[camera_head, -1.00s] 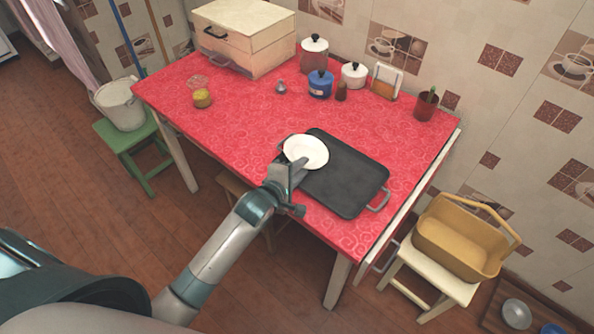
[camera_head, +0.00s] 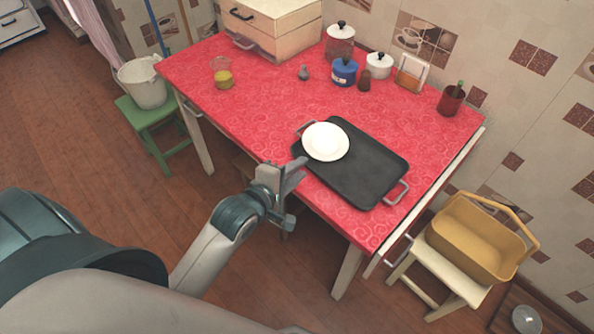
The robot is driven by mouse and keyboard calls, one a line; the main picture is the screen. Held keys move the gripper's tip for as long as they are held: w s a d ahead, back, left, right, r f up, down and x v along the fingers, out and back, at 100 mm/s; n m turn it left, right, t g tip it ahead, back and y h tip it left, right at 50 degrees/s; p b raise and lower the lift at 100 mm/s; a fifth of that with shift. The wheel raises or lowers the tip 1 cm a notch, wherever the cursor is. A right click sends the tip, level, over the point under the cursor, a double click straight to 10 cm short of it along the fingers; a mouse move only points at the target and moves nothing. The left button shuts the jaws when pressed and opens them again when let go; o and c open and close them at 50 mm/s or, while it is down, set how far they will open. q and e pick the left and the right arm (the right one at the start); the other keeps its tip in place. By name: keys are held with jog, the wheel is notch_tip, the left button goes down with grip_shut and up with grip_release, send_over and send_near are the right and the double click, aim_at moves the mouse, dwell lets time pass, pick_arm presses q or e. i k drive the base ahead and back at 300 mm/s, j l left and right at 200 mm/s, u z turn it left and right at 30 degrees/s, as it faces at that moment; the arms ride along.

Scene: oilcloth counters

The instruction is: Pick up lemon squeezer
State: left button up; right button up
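A small clear glass item with yellow in its lower part (camera_head: 223,78) stands near the left end of the red table; it looks like the lemon squeezer, but it is too small to be sure. My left gripper (camera_head: 291,194) is at the table's front edge, in front of the white plate and the black tray. Its fingers are apart with nothing between them. It is well to the right of and nearer than the glass item. My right gripper is not in view.
The red table (camera_head: 265,115) is clear between the glass item and the black tray (camera_head: 365,170). A white plate (camera_head: 326,141) lies on the tray. Pots, including a blue one (camera_head: 344,72), and a wooden box (camera_head: 285,40) stand along the back.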

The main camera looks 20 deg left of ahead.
aim_at(220, 66)
jog(key=u, duration=1.3)
